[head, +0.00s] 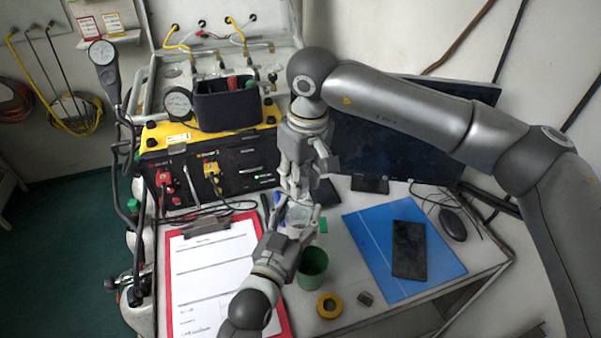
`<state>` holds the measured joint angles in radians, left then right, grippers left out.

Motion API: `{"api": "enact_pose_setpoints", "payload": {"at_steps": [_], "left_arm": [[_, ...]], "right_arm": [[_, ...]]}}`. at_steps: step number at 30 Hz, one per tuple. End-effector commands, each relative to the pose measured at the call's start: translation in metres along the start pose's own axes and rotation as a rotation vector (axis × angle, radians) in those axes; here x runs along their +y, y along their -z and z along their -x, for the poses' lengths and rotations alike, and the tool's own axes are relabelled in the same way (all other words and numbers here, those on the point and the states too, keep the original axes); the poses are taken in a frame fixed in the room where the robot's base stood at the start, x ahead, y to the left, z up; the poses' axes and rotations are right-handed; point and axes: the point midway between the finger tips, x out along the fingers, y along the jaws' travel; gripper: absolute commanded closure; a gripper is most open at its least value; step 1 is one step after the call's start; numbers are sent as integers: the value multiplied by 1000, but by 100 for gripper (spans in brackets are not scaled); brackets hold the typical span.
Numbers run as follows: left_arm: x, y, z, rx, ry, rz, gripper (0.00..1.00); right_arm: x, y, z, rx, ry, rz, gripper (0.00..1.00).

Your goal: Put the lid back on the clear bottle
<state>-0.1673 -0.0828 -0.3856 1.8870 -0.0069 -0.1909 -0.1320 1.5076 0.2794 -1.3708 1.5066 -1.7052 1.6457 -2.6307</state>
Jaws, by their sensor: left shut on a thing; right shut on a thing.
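The clear bottle (298,216) is in the middle of the head view above the desk, partly covered by gripper fingers. My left gripper (292,222) comes up from below and is shut on the bottle. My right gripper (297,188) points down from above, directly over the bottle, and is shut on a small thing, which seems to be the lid. The fingers hide most of it. I cannot tell whether the lid touches the bottle's mouth.
A green cup (313,262), a yellow tape roll (329,305) and a red clipboard (174,262) are near the grippers. A blue folder (362,232) with a black tablet (409,250) lies right. The yellow-black air panel (230,160) and monitor (385,150) stand behind.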

Motion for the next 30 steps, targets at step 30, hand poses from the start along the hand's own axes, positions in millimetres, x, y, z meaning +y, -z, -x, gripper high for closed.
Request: {"api": "enact_pose_setpoints", "payload": {"at_steps": [30], "left_arm": [[0, 0, 0, 0, 0, 0, 100]], "right_arm": [[0, -1, -11, 1, 0, -1, 77]]}}
